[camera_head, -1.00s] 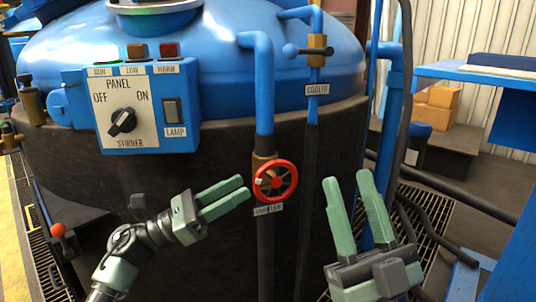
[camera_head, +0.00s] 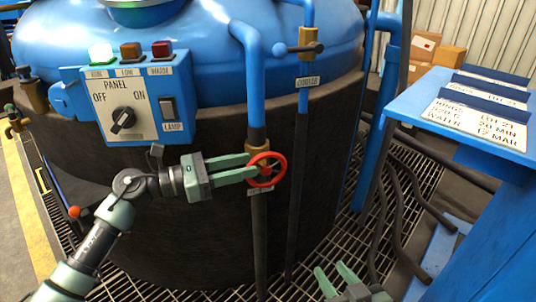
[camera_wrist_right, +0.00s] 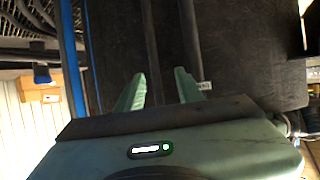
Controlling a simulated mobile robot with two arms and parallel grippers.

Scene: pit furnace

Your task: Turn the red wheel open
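The red wheel (camera_head: 266,170) is a handwheel on a brass valve in the blue and dark pipe, in front of the dark vessel side. A small label hangs below it, too small to read. My left gripper (camera_head: 254,164) is at the wheel's left side, its two pale green fingers parted, with the tips at the left rim. I cannot tell whether they touch it. My right gripper (camera_head: 334,282) is low in the head view, away from the wheel. Its fingers also stand apart and empty in the right wrist view (camera_wrist_right: 158,88).
A control panel (camera_head: 125,105) with a knob, lamp switch and lit green light is up left. A blue lever valve (camera_head: 308,46) sits on the adjacent pipe. A blue table (camera_head: 418,96) with label plates stands at right. Black hoses (camera_head: 400,205) lie over the floor grating (camera_head: 342,222).

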